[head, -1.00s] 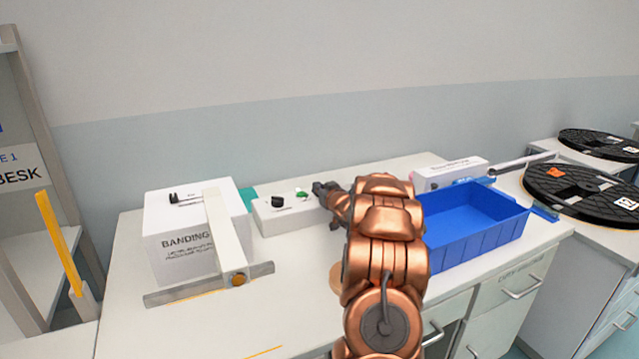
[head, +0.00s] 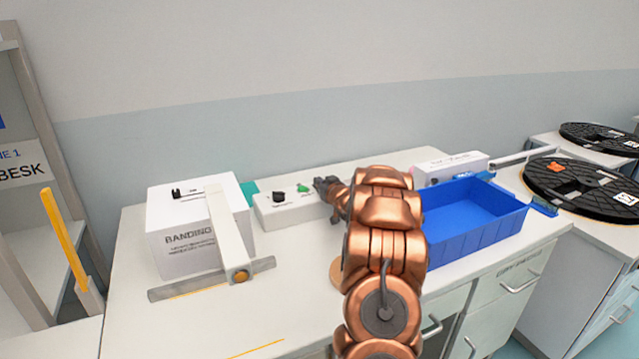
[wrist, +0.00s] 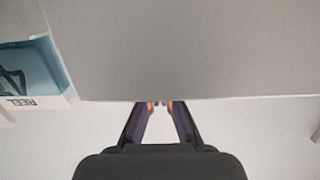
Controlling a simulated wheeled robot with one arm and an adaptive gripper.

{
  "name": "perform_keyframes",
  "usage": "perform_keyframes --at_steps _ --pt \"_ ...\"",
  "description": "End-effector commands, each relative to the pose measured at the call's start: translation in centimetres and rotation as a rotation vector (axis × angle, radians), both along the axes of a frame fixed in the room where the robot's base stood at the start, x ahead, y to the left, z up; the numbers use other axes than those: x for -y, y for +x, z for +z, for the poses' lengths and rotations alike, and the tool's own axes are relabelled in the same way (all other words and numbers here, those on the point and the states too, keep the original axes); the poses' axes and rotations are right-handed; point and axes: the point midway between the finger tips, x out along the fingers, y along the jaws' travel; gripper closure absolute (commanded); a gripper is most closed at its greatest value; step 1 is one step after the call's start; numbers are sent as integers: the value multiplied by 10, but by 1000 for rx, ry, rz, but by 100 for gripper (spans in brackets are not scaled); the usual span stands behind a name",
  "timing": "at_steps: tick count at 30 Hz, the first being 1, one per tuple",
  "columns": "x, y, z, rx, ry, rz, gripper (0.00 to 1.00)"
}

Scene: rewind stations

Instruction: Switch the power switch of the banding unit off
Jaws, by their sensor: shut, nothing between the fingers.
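The banding unit (head: 185,245) is a white box with "BANDING" on its front, at the left of the bench in the head view. A small black control (head: 177,194) sits on its top in a slot. To its right a low white control box (head: 262,212) carries a black knob (head: 279,197) and a green switch (head: 303,188). I cannot read which label marks the power switch. My gripper (head: 322,187) is just right of the green switch, over the right part of the control box. In the wrist view its fingertips (wrist: 160,104) are together and empty, in front of a plain grey surface.
A blue bin (head: 475,235) stands right of my arm, with a white labelled box (head: 450,167) behind it. Black reels (head: 585,188) lie at the far right. A pale arm and metal bar (head: 210,280) front the banding unit.

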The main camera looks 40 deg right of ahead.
Motion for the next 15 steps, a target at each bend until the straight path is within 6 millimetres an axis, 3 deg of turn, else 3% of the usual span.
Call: perform_keyframes --at_steps 13,15 --pt "-3 7 45 1 -1 8 100" --pt "-5 -1 42 1 1 6 100"
